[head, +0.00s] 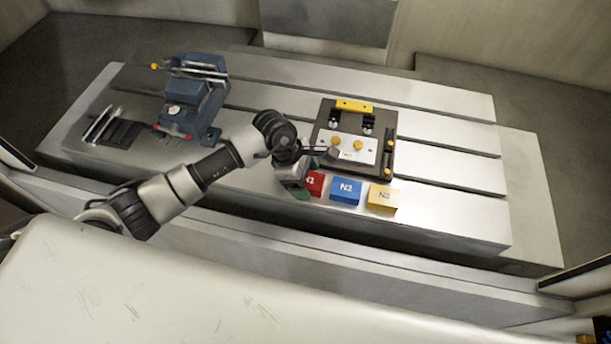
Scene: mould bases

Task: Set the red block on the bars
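Slim silvery bars (203,69) show at the top of the blue vise (189,98) at the back left. More light bars (100,124) lie beside a dark slotted piece at the left. I cannot tell which bars are meant. My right gripper is not in view.
A blue block (346,191) and a yellow block (383,197) lie right of the red one. Behind them a dark fixture plate (379,130) carries a white plate (340,147) with yellow knobs and a yellow bar (354,106). The table (450,178) is clear at the right.

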